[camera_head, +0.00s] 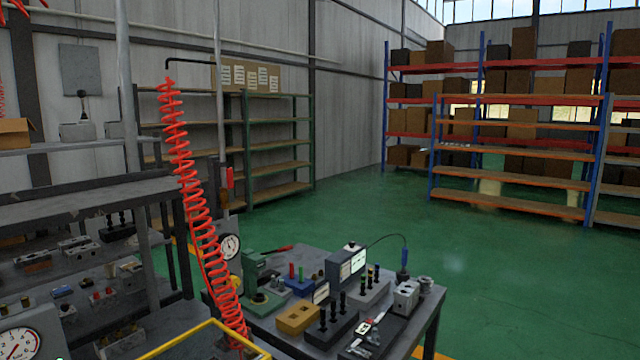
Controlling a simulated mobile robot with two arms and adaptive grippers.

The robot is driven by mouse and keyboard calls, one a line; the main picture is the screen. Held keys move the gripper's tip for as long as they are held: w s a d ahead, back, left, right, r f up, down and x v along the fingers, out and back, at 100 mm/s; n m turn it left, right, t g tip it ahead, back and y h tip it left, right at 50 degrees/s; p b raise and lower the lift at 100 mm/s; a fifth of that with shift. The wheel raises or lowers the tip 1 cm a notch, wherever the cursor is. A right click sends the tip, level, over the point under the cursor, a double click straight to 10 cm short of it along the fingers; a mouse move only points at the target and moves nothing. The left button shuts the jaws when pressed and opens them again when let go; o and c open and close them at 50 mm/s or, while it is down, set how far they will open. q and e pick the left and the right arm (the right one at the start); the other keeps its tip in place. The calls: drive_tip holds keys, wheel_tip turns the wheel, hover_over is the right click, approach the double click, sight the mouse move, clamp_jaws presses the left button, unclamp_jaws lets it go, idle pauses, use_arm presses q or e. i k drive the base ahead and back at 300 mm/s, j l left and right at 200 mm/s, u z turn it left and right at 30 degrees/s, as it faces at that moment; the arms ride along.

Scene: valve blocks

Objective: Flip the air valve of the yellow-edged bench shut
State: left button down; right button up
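A yellow edge rail (182,338) shows at the bottom of the head view, in front of a dark bench; most of what it borders is cut off by the frame. A red lever (230,177) stands upright beside a vertical grey pipe (221,120), which looks like an air valve's handle. It lies roughly along the pipe. Below it is a round white gauge (230,246). A red coiled hose (190,200) hangs to the left of the pipe. I cannot tell for certain which bench the lever belongs to. Neither of my grippers is in view.
A grey bench (425,306) holds a yellow block (297,318), a green press (252,272), a display box and several blocks with black pegs. Dark shelving (80,210) with parts and a gauge stands left. Open green floor (520,270) lies right.

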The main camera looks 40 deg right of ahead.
sight(229, 175)
drive_tip(key=z, duration=0.95)
